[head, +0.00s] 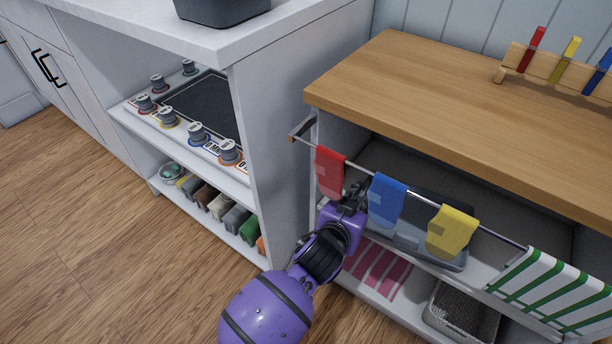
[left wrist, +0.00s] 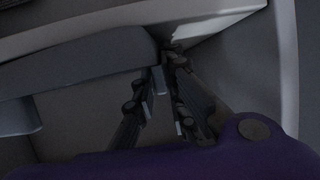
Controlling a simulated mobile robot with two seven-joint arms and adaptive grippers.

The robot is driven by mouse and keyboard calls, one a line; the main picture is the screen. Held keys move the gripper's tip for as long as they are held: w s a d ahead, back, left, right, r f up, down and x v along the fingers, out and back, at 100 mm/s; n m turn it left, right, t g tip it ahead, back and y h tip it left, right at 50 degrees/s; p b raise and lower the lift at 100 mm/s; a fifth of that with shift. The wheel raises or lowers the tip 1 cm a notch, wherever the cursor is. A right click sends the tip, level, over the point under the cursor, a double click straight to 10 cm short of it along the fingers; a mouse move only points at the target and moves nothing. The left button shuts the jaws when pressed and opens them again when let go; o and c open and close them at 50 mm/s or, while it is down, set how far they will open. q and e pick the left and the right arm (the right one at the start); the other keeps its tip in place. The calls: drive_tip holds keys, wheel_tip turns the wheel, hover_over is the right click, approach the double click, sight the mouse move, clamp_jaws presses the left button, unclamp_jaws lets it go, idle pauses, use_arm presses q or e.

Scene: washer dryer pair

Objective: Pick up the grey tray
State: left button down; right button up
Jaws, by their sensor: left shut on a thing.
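The grey tray (head: 407,241) lies on the upper shelf of the wooden-topped unit, partly hidden behind a hanging rail and cloths. My left gripper (head: 354,190) reaches in under the rail, between the red and blue cloths, at the tray's left end. It is shut on the tray's edge. In the left wrist view the two fingers (left wrist: 162,82) come close together at the edge of a grey surface that looks like the tray (left wrist: 95,72); the picture is dark. My right gripper is not in view.
A metal rail with red (head: 329,172), blue (head: 386,200), yellow (head: 452,231) and green-striped (head: 555,293) cloths crosses in front of the shelf. A woven basket (head: 462,312) stands below. A white cabinet side (head: 270,130) is close on the left. The floor at left is clear.

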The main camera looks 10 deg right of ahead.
use_arm(q)
drive_tip(key=c, duration=1.7)
unclamp_jaws()
drive_tip(key=v, duration=1.2)
